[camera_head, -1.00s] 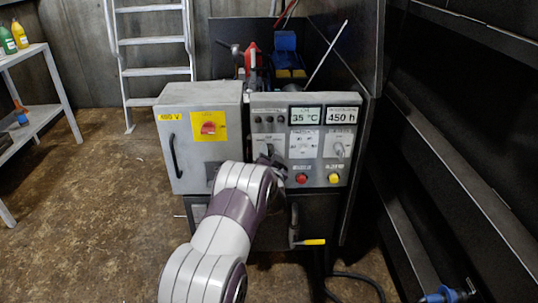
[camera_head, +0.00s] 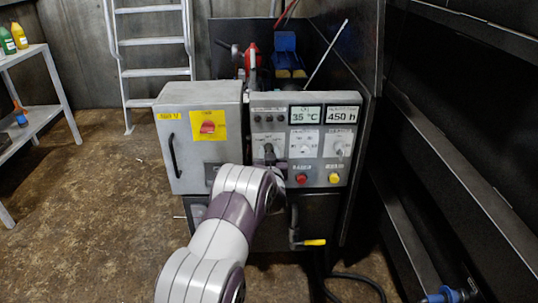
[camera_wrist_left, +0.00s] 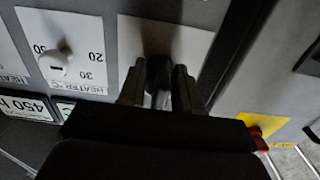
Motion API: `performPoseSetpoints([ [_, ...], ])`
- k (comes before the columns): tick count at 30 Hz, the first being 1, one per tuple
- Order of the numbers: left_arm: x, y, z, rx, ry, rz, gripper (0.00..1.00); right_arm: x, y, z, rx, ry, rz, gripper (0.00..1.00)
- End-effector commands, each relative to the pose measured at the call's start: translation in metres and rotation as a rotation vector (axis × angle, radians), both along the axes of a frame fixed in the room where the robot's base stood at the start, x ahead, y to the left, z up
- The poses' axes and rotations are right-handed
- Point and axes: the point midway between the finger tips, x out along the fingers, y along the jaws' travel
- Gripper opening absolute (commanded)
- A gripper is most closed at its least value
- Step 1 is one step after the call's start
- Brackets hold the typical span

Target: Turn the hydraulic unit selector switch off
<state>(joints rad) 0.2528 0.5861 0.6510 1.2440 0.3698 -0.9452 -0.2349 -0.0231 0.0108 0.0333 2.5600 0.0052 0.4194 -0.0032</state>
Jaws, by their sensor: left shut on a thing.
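The control panel (camera_head: 306,112) stands on the right half of the grey machine front. My left gripper (camera_head: 269,152) is at the panel's left part, below a row of small dark buttons. In the left wrist view, its two fingers (camera_wrist_left: 160,92) are shut on a dark selector switch (camera_wrist_left: 158,68) in front of a white label plate (camera_wrist_left: 190,40). The fingers hide much of the switch, so its exact setting cannot be read. My right gripper is in neither view.
A white heater dial (camera_head: 304,150) sits right of the gripper, with a red button (camera_head: 301,179) and a yellow button (camera_head: 333,178) below. A grey cabinet with a red switch (camera_head: 208,127) adjoins on the left. A yellow-handled lever (camera_head: 313,242) is lower down.

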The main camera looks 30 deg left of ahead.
Motion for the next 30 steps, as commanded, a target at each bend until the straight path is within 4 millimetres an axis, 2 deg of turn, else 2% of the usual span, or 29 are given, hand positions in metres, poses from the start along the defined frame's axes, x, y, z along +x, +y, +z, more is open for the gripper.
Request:
performPoseSetpoints([
  [14,-0.001,0.0,-0.003,-0.013,-0.001,0.0,0.03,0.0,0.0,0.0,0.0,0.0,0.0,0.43],
  [15,-0.001,0.0,-0.003,-0.013,0.0,0.0,0.39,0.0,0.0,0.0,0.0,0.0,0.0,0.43],
  [25,-0.005,-0.003,0.0,-0.012,-0.001,-0.001,0.39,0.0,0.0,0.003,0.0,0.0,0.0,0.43],
  [30,-0.037,-0.023,0.004,-0.012,0.0,-0.002,0.39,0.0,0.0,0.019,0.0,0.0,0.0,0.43],
])
